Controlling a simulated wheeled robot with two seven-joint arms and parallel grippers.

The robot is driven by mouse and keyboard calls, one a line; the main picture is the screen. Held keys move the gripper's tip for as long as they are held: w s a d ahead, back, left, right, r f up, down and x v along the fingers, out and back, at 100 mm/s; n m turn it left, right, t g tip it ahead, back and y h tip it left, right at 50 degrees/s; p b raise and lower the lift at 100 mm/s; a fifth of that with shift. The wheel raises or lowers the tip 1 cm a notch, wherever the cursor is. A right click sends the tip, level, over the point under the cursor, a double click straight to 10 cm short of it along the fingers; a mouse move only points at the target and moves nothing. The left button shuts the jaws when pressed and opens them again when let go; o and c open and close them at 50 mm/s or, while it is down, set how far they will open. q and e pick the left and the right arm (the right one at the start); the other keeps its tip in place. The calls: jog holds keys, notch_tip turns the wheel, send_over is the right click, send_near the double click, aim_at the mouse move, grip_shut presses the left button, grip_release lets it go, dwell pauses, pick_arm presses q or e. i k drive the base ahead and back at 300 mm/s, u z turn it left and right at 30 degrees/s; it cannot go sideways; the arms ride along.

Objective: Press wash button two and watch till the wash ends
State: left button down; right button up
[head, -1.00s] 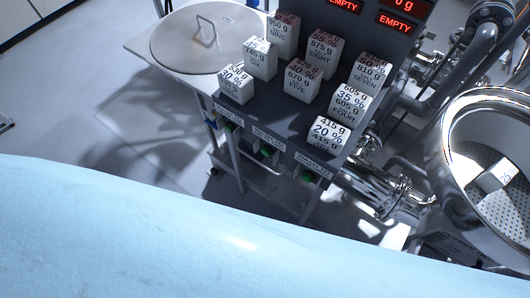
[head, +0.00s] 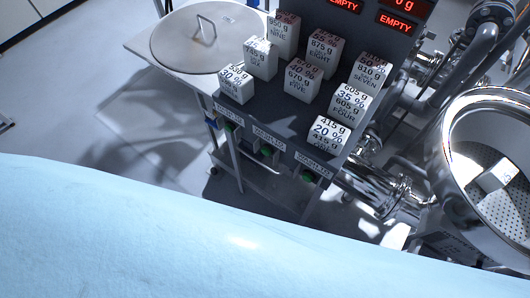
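Three green wash buttons sit on the front face of the dark bench under small labels: a left one (head: 229,127), a middle one (head: 266,151) and a right one (head: 309,177). The label numbers are too small to read surely. Red displays (head: 395,24) at the top read "EMPTY", and one above reads "0 g". A steel hopper (head: 452,190) stands at the right with a white block (head: 497,176) on its perforated floor. Neither gripper is in view. A large light-blue surface fills the bottom of the view.
Several white labelled blocks (head: 302,80) stand in rows on the dark bench top (head: 262,107). A round steel lid (head: 190,52) lies on a white table at the left. Steel pipes (head: 385,195) run between bench and hopper. Grey floor (head: 70,110) is clear at left.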

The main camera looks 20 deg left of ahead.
aim_at(266, 151)
jog(key=u, duration=1.2)
jog(key=k, duration=1)
jog(key=z, duration=1.15)
